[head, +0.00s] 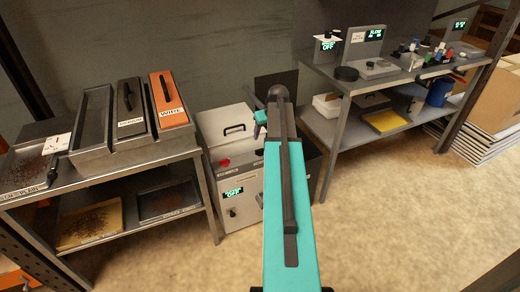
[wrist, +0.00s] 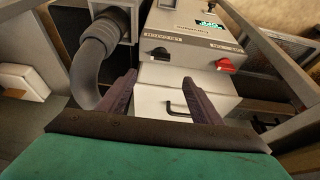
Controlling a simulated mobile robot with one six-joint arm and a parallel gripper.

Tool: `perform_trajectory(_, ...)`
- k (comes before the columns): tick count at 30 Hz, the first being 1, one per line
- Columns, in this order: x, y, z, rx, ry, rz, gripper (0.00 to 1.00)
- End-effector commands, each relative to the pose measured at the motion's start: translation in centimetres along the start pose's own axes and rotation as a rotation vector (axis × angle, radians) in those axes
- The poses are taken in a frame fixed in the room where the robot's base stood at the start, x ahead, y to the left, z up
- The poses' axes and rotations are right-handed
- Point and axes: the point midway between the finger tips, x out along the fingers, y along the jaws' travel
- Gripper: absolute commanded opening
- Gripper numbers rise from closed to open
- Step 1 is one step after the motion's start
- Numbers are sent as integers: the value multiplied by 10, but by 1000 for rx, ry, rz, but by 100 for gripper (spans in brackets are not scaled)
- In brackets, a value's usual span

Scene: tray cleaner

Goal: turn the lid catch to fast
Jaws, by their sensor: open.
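The grey tray cleaner (head: 240,180) stands on the floor between two benches. Its pale lid (head: 222,122) with a dark handle is shut as far as I can see; the lid also shows in the wrist view (wrist: 190,96). On the panel in the wrist view are a black knob (wrist: 160,53) at the left and a red knob (wrist: 225,65) at the right. The labels are upside down and too small to read surely. My gripper (wrist: 168,78) is open and empty, its fingers either side of the lid handle in the picture, apart from the knobs. My arm hides the panel's right part in the head view.
A grey hose (wrist: 92,55) curves beside the cleaner's left side in the wrist view. The left bench (head: 135,152) carries trays with lids, including an orange one (head: 168,100). The right bench (head: 345,85) carries small items. Bare floor (head: 390,210) lies at the right front.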

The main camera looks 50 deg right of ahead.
Motion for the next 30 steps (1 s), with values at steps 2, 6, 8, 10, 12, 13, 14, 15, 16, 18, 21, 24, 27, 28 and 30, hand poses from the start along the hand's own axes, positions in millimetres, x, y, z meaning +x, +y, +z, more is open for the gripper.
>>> perform_trajectory(2,0,0,0,0,0,0,59)
perform_trajectory(6,0,0,0,0,-1,0,59)
perform_trajectory(8,1,0,0,0,-1,0,59)
perform_trajectory(10,2,0,0,0,-1,0,59)
perform_trajectory(12,4,0,1,0,-2,0,59)
perform_trajectory(13,5,0,1,0,-2,-1,59)
perform_trajectory(14,7,0,1,0,-2,-1,59)
perform_trajectory(15,10,0,1,0,-3,-1,59)
perform_trajectory(16,12,0,1,0,-3,-1,59)
perform_trajectory(18,18,0,0,0,-3,-1,59)
perform_trajectory(21,30,0,0,0,-3,-1,59)
perform_trajectory(24,43,0,0,0,-3,-1,59)
perform_trajectory(27,58,0,0,0,-4,-1,59)
perform_trajectory(28,62,0,0,0,-4,-1,59)
perform_trajectory(30,72,0,0,0,-2,-1,59)
